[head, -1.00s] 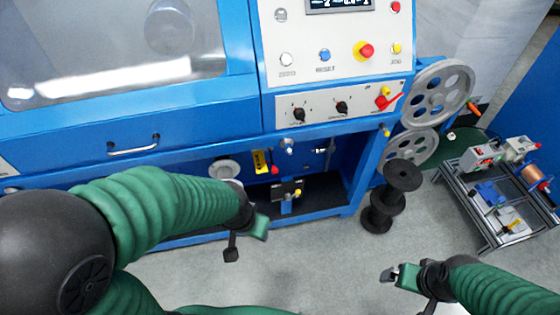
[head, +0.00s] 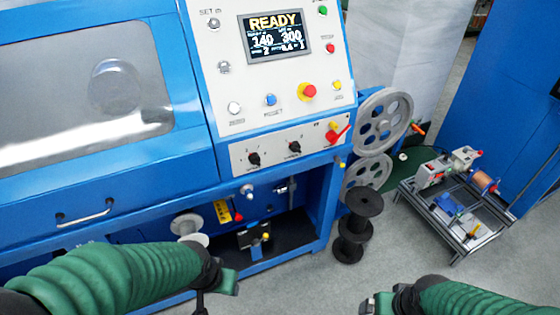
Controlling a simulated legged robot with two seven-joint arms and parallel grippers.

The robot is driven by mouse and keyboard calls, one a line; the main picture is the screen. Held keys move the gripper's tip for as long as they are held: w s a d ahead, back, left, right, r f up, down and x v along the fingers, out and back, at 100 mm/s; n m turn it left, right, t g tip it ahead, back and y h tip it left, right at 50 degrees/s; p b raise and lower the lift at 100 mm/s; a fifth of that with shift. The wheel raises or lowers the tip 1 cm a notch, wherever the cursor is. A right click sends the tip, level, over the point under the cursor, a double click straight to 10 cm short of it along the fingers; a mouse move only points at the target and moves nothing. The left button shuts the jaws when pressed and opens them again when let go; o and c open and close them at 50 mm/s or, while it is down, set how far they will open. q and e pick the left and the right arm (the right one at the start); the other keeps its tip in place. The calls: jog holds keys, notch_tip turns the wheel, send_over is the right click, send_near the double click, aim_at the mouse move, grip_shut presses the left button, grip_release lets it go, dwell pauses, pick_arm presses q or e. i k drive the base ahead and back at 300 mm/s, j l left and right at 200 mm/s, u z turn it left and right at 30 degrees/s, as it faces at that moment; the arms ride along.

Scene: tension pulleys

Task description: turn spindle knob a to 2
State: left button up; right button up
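Two black rotary knobs sit on the white lower panel of the blue machine, a left knob (head: 253,159) and a right knob (head: 294,147). Their small labels are too blurred to read, so I cannot tell which is spindle knob a or its exact setting. My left gripper (head: 215,291) is at the bottom, below and left of the knobs, with its fingers apart and empty. My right gripper (head: 374,306) is at the bottom edge, partly cut off; its opening is unclear. Neither gripper touches a knob.
A display (head: 274,35) reads READY above several buttons and a red emergency button (head: 308,91). A red lever (head: 338,135) is right of the knobs. Grey pulleys (head: 384,121), black spools (head: 352,228) and a cart (head: 455,215) stand to the right.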

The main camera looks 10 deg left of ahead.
aim_at(295, 146)
jog(key=i+l, duration=0.15)
jog(key=l, duration=0.2)
jog(key=i+l+u, duration=0.15)
jog(key=l, duration=0.25)
jog(key=u, duration=1.4)
